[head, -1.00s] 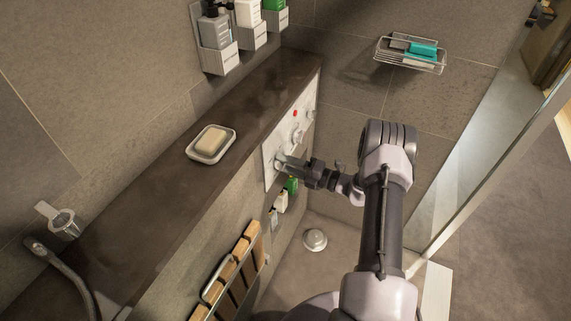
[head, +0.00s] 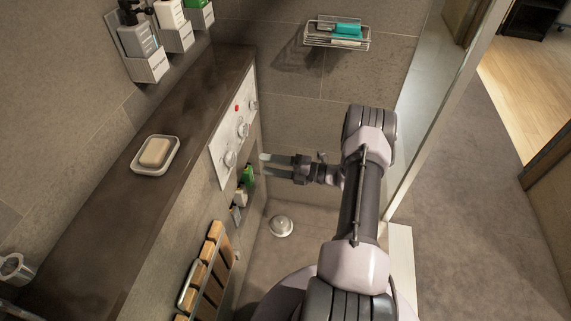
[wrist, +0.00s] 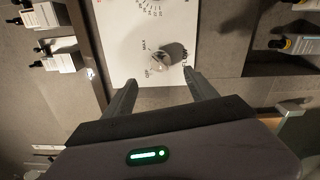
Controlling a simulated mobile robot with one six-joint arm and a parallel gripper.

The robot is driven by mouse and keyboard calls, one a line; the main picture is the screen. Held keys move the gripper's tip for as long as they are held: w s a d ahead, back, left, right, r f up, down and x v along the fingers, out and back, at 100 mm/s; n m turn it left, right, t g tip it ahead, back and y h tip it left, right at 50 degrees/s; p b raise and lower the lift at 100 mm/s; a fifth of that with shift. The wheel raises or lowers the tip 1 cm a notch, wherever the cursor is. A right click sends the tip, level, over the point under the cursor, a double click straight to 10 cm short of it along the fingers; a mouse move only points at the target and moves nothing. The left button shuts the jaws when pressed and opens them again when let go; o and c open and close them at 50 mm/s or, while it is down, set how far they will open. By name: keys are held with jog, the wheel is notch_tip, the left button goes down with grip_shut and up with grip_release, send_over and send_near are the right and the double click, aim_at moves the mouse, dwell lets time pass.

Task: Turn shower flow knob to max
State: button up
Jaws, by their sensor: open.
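The white shower panel (head: 222,148) is set in the side of the ledge. Its nearest knob (head: 230,158) is a round, pale one, clear of my gripper. My gripper (head: 264,165) is open and empty, its fingers pointing left at the panel with a gap between. In the wrist view, a clear-looking knob (wrist: 160,62) sits on the white panel (wrist: 120,20), with MAX lettering beside it and a dark shadow to its right. The open fingertips (wrist: 160,79) lie below the knob, on either side of it. The knob's exact pointing is hard to read.
A soap dish (head: 146,168) stands on the dark ledge (head: 80,235). Bottles in holders (head: 150,70) hang on the wall above it. A niche below the panel holds small bottles (head: 247,177). A slatted wooden seat (head: 212,262) is below. A wire shelf (head: 338,42) hangs at the back.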

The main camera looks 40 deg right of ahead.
jog(key=v, duration=0.6)
jog(key=shift+s, duration=0.1)
jog(key=a+r+n+g+h, duration=0.1)
jog(key=a+r+n+g, duration=1.1)
jog(key=a+r+n, duration=0.8)
jog(key=s+a+r+n+t+h, duration=0.1)
jog(key=s+a+r+n+h, duration=0.3)
jog(key=s+n, duration=0.4)
jog(key=s+a+r+n+t+h, duration=0.2)
jog(key=s+a+r+n+h, duration=0.2)
jog(key=s+n, duration=0.5)
jog(key=a+r+n, duration=0.1)
jog(key=a+n, duration=0.1)
jog(key=n, duration=0.1)
jog(key=shift+s+t, duration=0.3)
jog(key=shift+s, duration=0.05)
jog(key=shift+a, duration=0.1)
